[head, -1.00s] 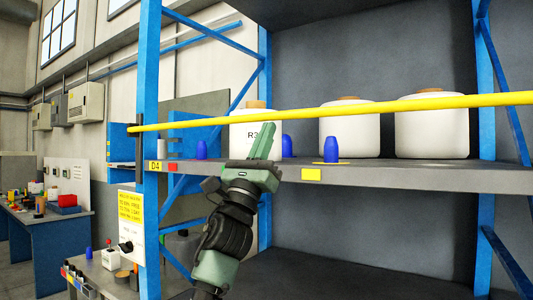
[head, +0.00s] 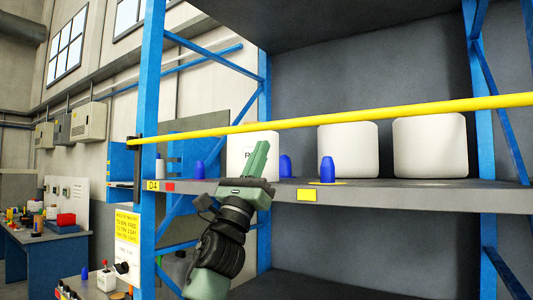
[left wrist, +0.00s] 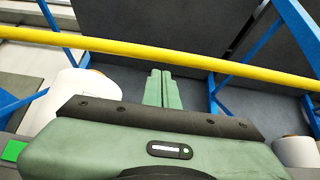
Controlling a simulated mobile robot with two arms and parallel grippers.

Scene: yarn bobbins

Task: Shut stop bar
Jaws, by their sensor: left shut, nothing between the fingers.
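The stop bar (head: 350,117) is a long yellow bar across the front of the blue rack bay. Its left end meets a dark bracket (head: 137,160) on the left post; its right end runs out of the head view. My left gripper (head: 261,150) points up, shut and empty, with its green fingertips just under the bar in the picture. My right gripper is not in view.
White bobbins (head: 430,148) and blue cones (head: 327,172) stand on the grey shelf (head: 400,190) behind the bar. A yellow sign (head: 127,226) hangs by the left post. A blue workbench (head: 45,258) with small items stands at the far left.

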